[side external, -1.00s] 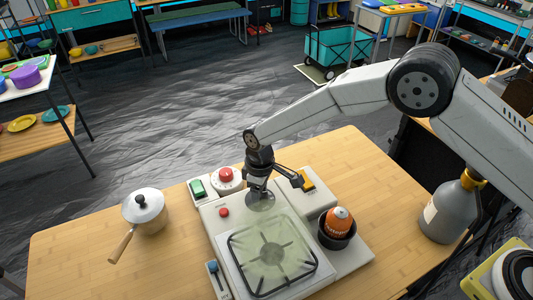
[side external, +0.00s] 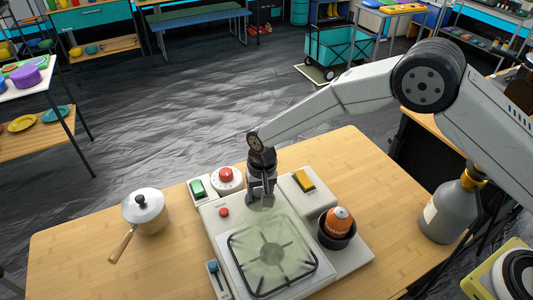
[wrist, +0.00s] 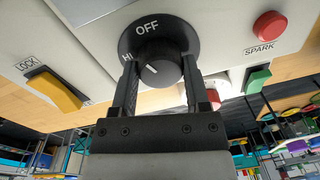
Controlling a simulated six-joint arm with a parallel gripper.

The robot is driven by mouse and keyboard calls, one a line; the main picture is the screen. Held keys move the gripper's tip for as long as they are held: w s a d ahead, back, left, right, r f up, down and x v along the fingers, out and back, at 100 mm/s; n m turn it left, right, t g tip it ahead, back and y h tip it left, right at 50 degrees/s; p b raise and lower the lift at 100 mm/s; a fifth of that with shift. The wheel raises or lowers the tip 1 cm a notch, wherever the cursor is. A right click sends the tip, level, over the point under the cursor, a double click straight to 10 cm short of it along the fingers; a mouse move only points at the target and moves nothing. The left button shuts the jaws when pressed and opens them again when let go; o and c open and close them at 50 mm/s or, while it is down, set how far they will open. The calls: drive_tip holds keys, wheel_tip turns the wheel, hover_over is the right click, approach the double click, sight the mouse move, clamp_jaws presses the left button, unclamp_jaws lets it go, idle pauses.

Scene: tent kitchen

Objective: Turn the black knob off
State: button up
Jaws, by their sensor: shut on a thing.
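The black knob (wrist: 160,62) sits on a round black dial (wrist: 185,35) on the stove's front face in the wrist view. The dial has OFF at the top and HI at the left. The knob's short white mark lies left of its centre, on the side towards HI. My gripper (wrist: 160,75) has one finger on each side of the knob and is shut on it. In the side external view my gripper (side external: 262,200) is at the stove (side external: 225,250), behind the burner grate. It hides the knob there.
A yellow LOCK switch (wrist: 55,90) and a red SPARK button (wrist: 270,25) flank the dial. A green switch (side external: 198,188) stands nearby. An orange canister (side external: 338,221) is right of the grate (side external: 272,250). A lidded pot (side external: 147,212) stands at left on the wooden table (side external: 80,255).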

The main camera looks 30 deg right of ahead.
sight(263, 192)
drive_tip(key=shift+m, duration=2.3)
drive_tip(key=o, duration=1.3)
drive_tip(key=shift+r, duration=0.1)
drive_tip(key=shift+s+d+r, duration=0.1)
drive_tip(key=shift+r, duration=1.85)
drive_tip(key=shift+s+d+r, duration=0.1)
drive_tip(key=shift+r, duration=1.8)
drive_tip(key=s+d+r+n, duration=0.2)
drive_tip(key=s+d, duration=0.4)
drive_tip(key=d, duration=0.2)
drive_tip(key=s+d+r+n+t, duration=0.1)
drive_tip(key=s+d+r+n, duration=0.1)
drive_tip(key=s+d, duration=0.5)
drive_tip(key=s+d+r+n+t, duration=0.1)
drive_tip(key=s+d+r+n, duration=0.1)
drive_tip(key=s+d, duration=0.5)
drive_tip(key=shift+s+d+r+n+h, duration=0.1)
drive_tip(key=shift+d+n+h, duration=0.1)
drive_tip(key=shift+d, duration=0.55)
drive_tip(key=shift+s+d+r+n+h, duration=0.1)
drive_tip(key=shift+d+n, duration=0.1)
drive_tip(key=shift+d, duration=0.5)
